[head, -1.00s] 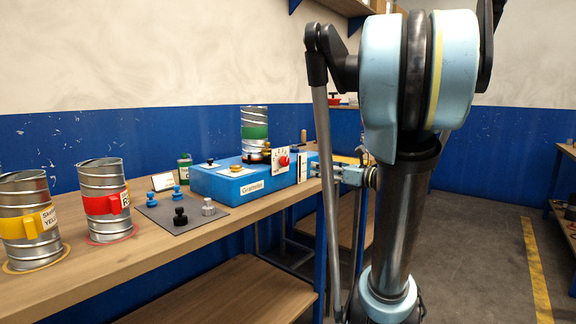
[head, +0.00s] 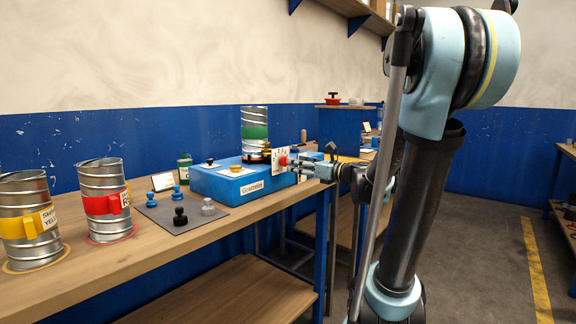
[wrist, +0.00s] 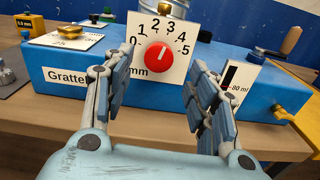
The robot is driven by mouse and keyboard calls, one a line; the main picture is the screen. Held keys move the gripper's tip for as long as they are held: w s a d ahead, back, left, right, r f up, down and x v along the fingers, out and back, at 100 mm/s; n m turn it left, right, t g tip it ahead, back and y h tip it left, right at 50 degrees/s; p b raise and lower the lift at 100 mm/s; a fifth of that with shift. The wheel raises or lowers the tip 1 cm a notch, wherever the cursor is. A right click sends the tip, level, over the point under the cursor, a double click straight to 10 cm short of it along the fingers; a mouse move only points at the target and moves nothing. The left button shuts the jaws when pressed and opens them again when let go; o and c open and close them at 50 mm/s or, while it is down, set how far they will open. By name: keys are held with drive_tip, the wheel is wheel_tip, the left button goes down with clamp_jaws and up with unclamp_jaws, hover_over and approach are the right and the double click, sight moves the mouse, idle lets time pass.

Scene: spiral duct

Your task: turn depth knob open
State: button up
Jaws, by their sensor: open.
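The red depth knob (wrist: 160,56) sits on a white dial plate (wrist: 138,25) numbered 0 to 5 mm, on the front of the blue box labelled Gratteloir (wrist: 62,76). Its white mark points up, near 2 to 3. In the head view the knob (head: 283,161) is at the right end of the blue box (head: 222,181). My gripper (wrist: 163,82) is open, with one finger to the left and one to the right of the knob in the wrist view. The fingers appear apart from the knob. In the head view my gripper (head: 296,165) is close in front of it.
A duct piece with a green band (head: 255,131) stands on the box. Red-banded (head: 104,203) and yellow-banded (head: 27,222) ducts stand at the left. Several small knobs lie on a grey mat (head: 160,214). A yellow part (wrist: 289,108) juts out at the box's right.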

sight(284, 161)
drive_tip(key=shift+x, duration=2.65)
drive_tip(key=c, duration=1.1)
